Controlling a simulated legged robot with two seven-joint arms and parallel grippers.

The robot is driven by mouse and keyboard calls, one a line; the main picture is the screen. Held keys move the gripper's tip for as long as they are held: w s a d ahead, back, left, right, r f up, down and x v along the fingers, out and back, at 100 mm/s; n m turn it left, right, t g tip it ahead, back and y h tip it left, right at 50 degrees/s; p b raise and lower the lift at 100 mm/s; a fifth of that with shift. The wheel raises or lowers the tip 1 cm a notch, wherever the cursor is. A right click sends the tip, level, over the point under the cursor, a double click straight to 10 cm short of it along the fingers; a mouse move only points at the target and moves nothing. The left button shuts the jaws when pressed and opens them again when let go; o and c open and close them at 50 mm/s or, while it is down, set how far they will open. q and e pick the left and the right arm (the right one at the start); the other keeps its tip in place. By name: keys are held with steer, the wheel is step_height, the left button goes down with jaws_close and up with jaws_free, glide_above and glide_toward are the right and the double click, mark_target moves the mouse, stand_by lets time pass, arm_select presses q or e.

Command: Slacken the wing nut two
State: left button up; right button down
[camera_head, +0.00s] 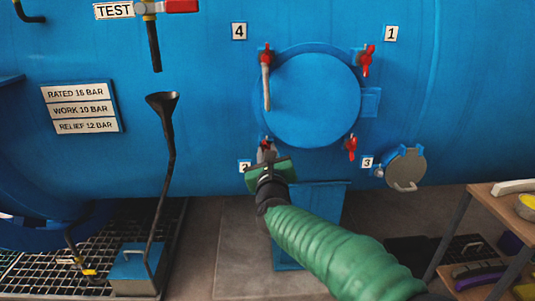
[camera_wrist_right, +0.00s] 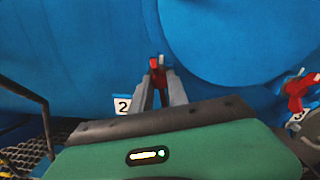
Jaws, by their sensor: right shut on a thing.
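Wing nut two (camera_wrist_right: 156,68) is a red part at the lower left of the round blue door (camera_head: 312,100), beside the label 2 (camera_wrist_right: 122,105). My right gripper (camera_wrist_right: 158,82) is shut on wing nut two, with its grey fingers on either side. In the head view my right gripper (camera_head: 267,155) covers most of the nut and part of its label. My left gripper is not in view.
Red wing nuts four (camera_head: 265,52), one (camera_head: 367,60) and three (camera_head: 351,147) sit around the door. A grey rod hangs at nut four. A small grey round cover (camera_head: 405,166) is at the right. A black funnel pipe (camera_head: 165,150) stands left; a wooden table (camera_head: 500,205) is right.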

steer(key=shift+s+a+f+n+p, duration=0.15)
steer(key=shift+n+p, duration=1.85)
steer(key=shift+n, duration=2.4)
steer(key=shift+w+f+n+p, duration=0.1)
steer(key=shift+n+p, duration=1.85)
steer(key=shift+n, duration=2.45)
steer(key=shift+s+a+f+n+p, duration=0.15)
steer(key=shift+n+p, duration=1.85)
steer(key=shift+n, duration=2.4)
steer(key=shift+d, duration=0.1)
steer(key=c, duration=1.6)
jaws_free()
steer(key=o, duration=0.3)
steer(key=shift+w+r, duration=0.1)
steer(key=shift+w, duration=0.05)
steer(key=shift+r, duration=0.1)
